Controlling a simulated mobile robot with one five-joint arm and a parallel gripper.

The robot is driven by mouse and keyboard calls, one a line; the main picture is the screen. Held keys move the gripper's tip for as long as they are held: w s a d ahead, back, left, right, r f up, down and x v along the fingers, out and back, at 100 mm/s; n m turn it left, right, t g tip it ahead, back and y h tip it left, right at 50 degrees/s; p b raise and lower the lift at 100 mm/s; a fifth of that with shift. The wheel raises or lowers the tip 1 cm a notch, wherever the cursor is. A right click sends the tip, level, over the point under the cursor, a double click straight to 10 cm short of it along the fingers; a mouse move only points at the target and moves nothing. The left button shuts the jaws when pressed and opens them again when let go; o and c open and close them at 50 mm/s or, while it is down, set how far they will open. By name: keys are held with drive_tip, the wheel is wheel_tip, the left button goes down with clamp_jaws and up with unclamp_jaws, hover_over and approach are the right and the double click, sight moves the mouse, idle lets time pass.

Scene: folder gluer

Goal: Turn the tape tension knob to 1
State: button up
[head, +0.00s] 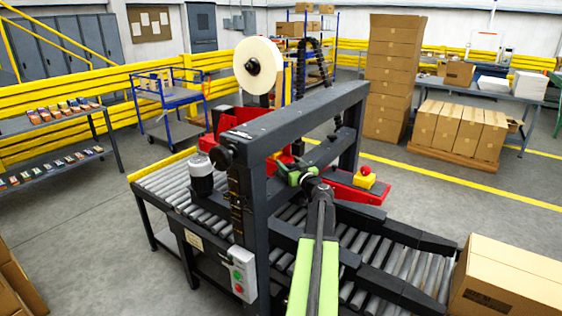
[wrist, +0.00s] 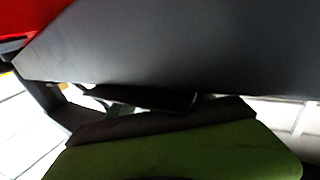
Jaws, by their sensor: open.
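The case taping machine has a dark grey frame (head: 300,120) over a roller bed. A white tape roll (head: 257,66) with a dark hub stands on top. A round dark knob (head: 222,157) sits at the near left end of the top beam; I cannot tell whether it is the tape tension knob, and no numbers are readable. My green gripper (head: 294,172) is open, under the top beam and right of the near post, apart from that round knob. In the wrist view, a dark grey surface (wrist: 190,45) fills the upper part, close to my gripper's dark and green parts. No knob shows there.
A red part with a yellow box and red button (head: 365,177) is right of my gripper. A control box (head: 242,273) with red and green buttons hangs on the near side. Rollers (head: 160,187) run beneath. A carton (head: 507,283) stands at lower right. Floor is free at left.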

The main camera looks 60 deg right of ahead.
drive_tip(key=shift+w+d, duration=0.25)
drive_tip(key=shift+w, duration=0.25)
drive_tip(key=shift+c, duration=0.3)
clamp_jaws()
drive_tip(key=shift+y, duration=0.3)
